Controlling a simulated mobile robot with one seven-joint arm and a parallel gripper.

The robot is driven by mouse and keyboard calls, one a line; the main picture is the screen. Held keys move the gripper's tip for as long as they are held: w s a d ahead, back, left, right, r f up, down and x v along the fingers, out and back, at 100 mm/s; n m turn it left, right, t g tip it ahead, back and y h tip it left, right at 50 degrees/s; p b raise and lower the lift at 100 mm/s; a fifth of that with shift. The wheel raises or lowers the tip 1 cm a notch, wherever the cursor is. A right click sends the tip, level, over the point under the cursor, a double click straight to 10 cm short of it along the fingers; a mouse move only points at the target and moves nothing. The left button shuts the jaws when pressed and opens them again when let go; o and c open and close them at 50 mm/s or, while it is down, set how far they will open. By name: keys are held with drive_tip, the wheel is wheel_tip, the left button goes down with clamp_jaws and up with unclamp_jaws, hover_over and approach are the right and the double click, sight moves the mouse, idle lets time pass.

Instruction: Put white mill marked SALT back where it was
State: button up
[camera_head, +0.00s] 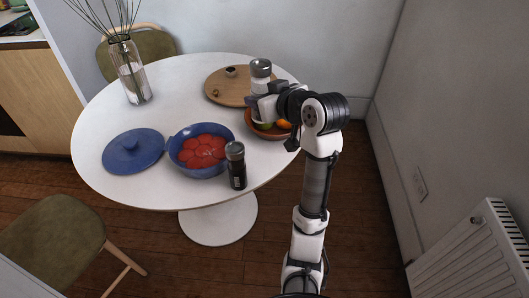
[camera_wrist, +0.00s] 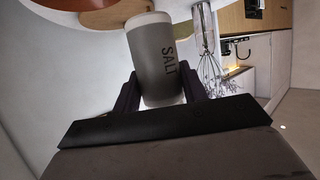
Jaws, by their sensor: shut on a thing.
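The white mill marked SALT (camera_wrist: 151,62) is between the fingers of my gripper (camera_wrist: 163,92) in the wrist view, with its lettering facing the camera. In the head view the mill (camera_head: 260,76) has a grey top and stands upright near the right side of the round white table (camera_head: 180,77). My gripper (camera_head: 262,102) is shut on it. The gripper partly hides the mill's lower part, and I cannot tell whether its base touches anything. A similar dark mill (camera_head: 236,166) with a grey top stands near the table's front edge.
A blue pot (camera_head: 181,165) with red contents and its blue lid (camera_head: 134,150) are at the table's front. A wooden board (camera_head: 224,90) lies behind my gripper, and a fruit bowl (camera_head: 267,132) beneath it. A glass vase (camera_head: 133,80) stands back left. The table's middle is clear.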

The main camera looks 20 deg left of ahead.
wheel_tip(320, 180, down, 18)
drive_tip(key=shift+r+p, duration=0.2)
drive_tip(key=shift+p, duration=0.15)
drive_tip(key=shift+f, duration=0.1)
drive_tip(key=o, duration=1.1)
drive_tip(key=shift+o, duration=0.2)
drive_tip(key=shift+r, duration=0.2)
drive_tip(key=b+v, duration=0.2)
drive_tip(key=v, duration=1)
drive_tip(key=shift+s+f, duration=0.15)
